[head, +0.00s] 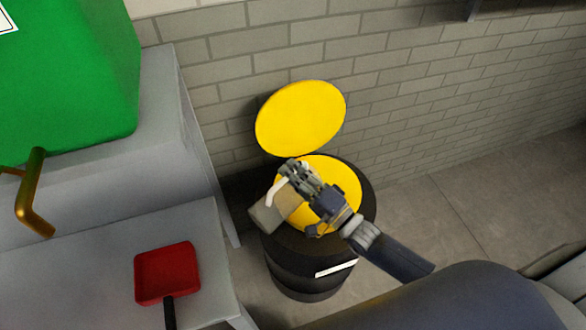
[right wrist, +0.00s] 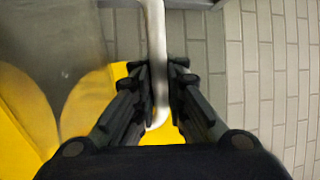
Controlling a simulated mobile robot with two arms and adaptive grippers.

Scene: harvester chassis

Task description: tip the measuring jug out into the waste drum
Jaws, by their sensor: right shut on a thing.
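The waste drum (head: 312,267) is black and stands on the floor by the brick wall, with a yellow inside or top face. Its round yellow lid (head: 301,118) stands up behind it. My right gripper (head: 290,172) is above the drum's top, shut on the white handle of the measuring jug (head: 268,214). The jug is see-through, tilted, over the drum's left side. In the right wrist view the handle (right wrist: 157,50) runs between the fingers (right wrist: 158,82), with the clear jug wall (right wrist: 75,45) at left. I cannot make out its contents. My left gripper is out of view.
A grey bench (head: 75,270) stands left of the drum, carrying a red dustpan (head: 167,273). A green container (head: 70,80) sits on the raised ledge (head: 160,110) behind, near a brass-coloured bent bar (head: 34,195). The floor (head: 460,215) to the right is clear.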

